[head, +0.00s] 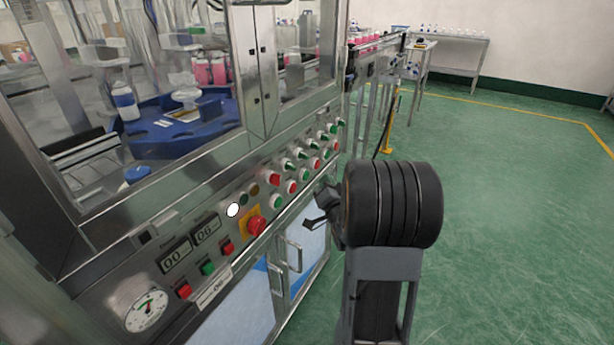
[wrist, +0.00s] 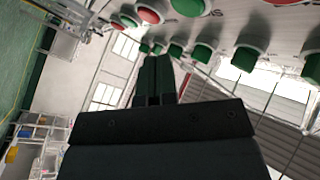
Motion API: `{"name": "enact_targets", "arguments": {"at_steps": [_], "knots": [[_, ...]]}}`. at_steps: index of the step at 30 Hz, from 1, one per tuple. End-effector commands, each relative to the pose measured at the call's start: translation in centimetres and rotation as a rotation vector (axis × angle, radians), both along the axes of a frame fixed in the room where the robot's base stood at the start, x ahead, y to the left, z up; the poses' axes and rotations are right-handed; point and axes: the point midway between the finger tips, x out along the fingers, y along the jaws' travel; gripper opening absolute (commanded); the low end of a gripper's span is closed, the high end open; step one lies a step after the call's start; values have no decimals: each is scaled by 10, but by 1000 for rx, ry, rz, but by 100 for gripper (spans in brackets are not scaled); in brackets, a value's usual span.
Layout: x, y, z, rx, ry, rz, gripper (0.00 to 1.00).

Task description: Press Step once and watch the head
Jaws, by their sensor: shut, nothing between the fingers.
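The machine's sloping control panel (head: 165,225) carries rows of red and green buttons (head: 290,187). Their labels are too small to read in the head view, so I cannot tell which is Step. My gripper (head: 308,223) is in front of the panel's lower edge, right of the red emergency stop (head: 256,226). In the wrist view its fingers (wrist: 157,65) are together and empty, with green buttons (wrist: 203,52) beyond them.
A pressure gauge (head: 147,310) and two digital displays (head: 176,260) are at the panel's left. Cabinet doors with handles (head: 294,256) are below. A conveyor with pink bottles (head: 368,40) runs behind. Green floor (head: 510,200) is clear to the right.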

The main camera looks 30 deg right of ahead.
Motion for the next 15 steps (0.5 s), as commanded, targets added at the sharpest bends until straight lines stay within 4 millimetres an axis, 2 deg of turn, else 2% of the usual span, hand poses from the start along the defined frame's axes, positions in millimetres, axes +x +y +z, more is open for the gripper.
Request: {"name": "enact_targets", "arguments": {"at_steps": [6,15], "knots": [[16,9,-1,-1,-1,2,0],[23,12,0,0,-1,-1,0]]}}
